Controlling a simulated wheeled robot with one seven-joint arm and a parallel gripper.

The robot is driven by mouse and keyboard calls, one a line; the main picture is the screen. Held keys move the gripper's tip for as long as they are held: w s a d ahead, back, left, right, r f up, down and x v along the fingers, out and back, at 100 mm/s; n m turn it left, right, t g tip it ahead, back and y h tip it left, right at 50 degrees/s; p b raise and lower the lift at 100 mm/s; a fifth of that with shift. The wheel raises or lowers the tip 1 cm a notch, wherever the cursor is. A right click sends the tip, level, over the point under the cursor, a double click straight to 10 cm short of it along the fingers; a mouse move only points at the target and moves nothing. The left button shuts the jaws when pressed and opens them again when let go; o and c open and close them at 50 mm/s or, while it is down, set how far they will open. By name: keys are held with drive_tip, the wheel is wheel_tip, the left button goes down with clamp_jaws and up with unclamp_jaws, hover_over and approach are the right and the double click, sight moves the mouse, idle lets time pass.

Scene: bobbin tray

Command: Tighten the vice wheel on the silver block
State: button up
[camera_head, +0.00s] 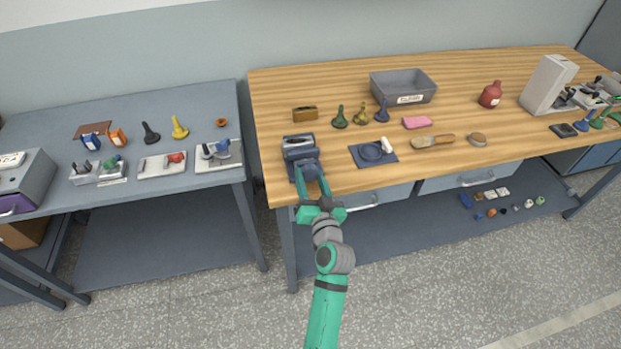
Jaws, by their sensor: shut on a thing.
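The vice (298,146) is a dark blue-grey device at the left front corner of the wooden bench. A silver block (298,142) seems to sit in its top, though it is small in this view. The vice wheel (309,170) is on the vice's front side, facing me, and is partly hidden by my fingers. My green gripper (312,184) reaches in from the front, its two fingers on either side of the wheel and shut on it.
The wooden bench (345,93) also holds a brown block (305,113), several pawn-like pieces (360,114), a dark mat (388,158) with a ring, and a grey bin (403,85). A grey table (60,127) stands to the left, across a gap.

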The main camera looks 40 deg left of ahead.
drive_tip(key=shift+m, duration=0.8)
drive_tip(key=o, duration=1.1)
drive_tip(key=shift+c, duration=0.2)
drive_tip(key=v, duration=1.1)
drive_tip(key=shift+w, duration=0.1)
